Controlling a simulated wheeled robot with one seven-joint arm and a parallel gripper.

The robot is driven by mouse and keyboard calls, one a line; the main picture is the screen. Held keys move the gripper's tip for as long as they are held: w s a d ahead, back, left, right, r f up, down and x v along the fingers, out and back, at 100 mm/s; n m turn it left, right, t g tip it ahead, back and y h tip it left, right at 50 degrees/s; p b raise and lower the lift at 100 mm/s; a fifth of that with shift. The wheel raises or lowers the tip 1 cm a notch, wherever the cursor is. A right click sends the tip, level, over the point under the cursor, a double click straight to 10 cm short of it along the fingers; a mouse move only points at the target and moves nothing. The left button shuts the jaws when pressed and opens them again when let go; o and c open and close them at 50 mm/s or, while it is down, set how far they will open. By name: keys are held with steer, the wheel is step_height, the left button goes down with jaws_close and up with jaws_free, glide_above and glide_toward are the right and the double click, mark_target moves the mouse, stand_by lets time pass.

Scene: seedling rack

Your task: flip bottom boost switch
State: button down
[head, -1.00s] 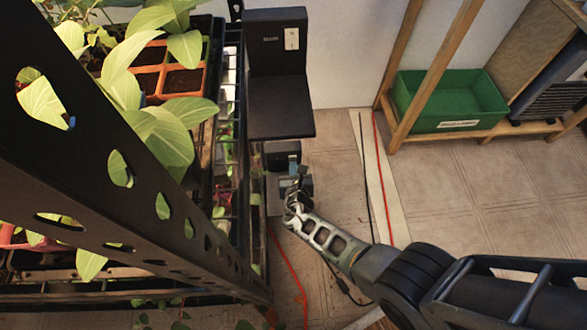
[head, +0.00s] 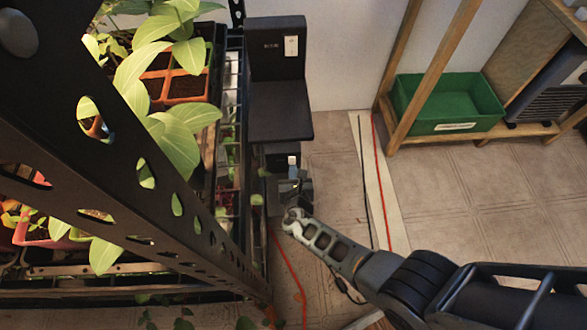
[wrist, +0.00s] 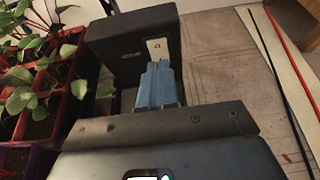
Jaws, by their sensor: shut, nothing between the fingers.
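A black box (head: 278,60) with a pale switch plate (head: 291,46) stands beside the rack in the head view. A lower dark box (head: 277,150) is partly hidden beneath it. My gripper (head: 293,171) is low in front of this lower box. In the wrist view, my gripper's blue fingers (wrist: 158,72) are shut and empty. They point at a dark box (wrist: 125,50) with a beige plate (wrist: 157,48) carrying a small switch mark. The fingertips overlap the plate's lower edge in the picture. I cannot tell whether they touch it, or which way the switch is set.
The black perforated rack post (head: 150,205) and leafy seedlings (head: 165,120) fill the left side. A green crate (head: 448,103) sits on a wooden shelf at right. Red and black cables (head: 383,180) lie on the floor. Tiled floor is clear to the right.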

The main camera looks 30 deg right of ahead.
steer(key=p+v, duration=0.5)
steer(key=v, duration=0.7)
steer(key=shift+f, duration=0.25)
steer(key=shift+s, duration=0.1)
